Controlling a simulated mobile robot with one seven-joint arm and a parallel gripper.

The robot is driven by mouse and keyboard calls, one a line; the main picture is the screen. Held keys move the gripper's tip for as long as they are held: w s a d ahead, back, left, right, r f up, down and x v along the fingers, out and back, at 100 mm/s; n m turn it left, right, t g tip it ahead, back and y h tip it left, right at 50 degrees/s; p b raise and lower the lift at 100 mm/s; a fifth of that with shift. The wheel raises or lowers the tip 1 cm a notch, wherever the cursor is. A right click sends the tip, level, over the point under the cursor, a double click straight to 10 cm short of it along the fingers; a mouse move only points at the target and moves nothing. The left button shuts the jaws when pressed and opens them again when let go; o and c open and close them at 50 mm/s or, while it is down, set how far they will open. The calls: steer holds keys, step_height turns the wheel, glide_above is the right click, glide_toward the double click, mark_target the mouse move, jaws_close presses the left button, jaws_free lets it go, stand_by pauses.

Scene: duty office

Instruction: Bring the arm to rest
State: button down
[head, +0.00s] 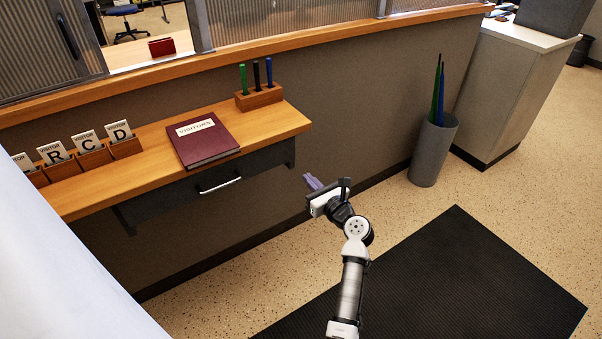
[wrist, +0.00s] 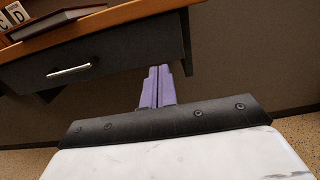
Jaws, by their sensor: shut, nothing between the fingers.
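My gripper (head: 313,183) is in front of the shelf's right end, below the top and right of the drawer. Its purple fingers are together with nothing between them. The fingers also show in the wrist view (wrist: 157,88), pointing toward the wall and the drawer's right end. My arm reaches up from the bottom of the head view, bent at its joints, over the floor and mat. The gripper appears apart from the shelf.
A wooden shelf (head: 285,120) holds a red visitors book (head: 203,143), a pen block (head: 259,97) and visitor badges (head: 88,141). Its drawer (head: 200,188) is shut. An umbrella stand (head: 433,152) is at right. A black mat (head: 470,275) lies on open floor.

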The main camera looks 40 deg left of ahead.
steer(key=shift+s+d, duration=0.25)
steer(key=shift+d, duration=0.3)
